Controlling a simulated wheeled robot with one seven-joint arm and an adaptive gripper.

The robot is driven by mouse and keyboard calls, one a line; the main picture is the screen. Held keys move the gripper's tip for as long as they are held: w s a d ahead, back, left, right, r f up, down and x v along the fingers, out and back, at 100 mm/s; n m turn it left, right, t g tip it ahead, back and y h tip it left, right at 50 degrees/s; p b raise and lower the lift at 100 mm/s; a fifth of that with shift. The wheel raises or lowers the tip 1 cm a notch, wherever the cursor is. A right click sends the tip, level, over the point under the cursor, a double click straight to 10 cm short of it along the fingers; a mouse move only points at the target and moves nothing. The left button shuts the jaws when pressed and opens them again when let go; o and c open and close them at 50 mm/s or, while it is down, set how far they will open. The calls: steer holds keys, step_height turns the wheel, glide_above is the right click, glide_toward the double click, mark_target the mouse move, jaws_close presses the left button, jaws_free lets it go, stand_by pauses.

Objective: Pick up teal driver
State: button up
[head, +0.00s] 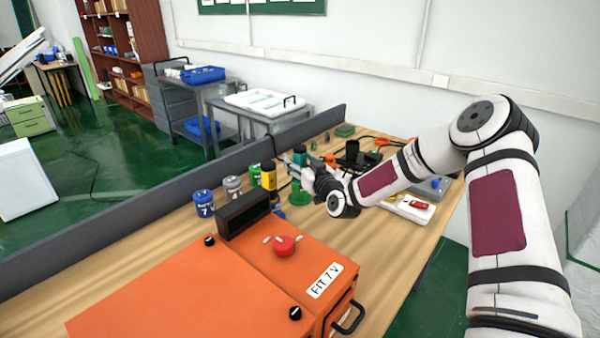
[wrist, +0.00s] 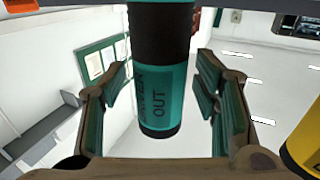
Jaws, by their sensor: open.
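The teal driver (wrist: 160,97) is a teal cylinder with a black band and the words "DRIVER OUT". In the wrist view it stands between the two fingers of my open gripper (wrist: 162,88), with gaps visible on both sides. In the head view my gripper (head: 296,166) is at the driver and partly hides it.
A yellow and black cylinder (head: 268,178) stands close on the left; its yellow side also shows in the wrist view (wrist: 305,145). Blue (head: 203,203) and grey (head: 233,187) cylinders stand further left. An orange machine (head: 200,285) fills the table's front. Clutter lies behind my gripper.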

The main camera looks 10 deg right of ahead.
steer(key=c, duration=1.3)
steer(key=shift+o, duration=0.2)
steer(key=shift+r, duration=0.1)
steer(key=shift+r, duration=5)
steer(key=shift+o, duration=1.2)
jaws_close()
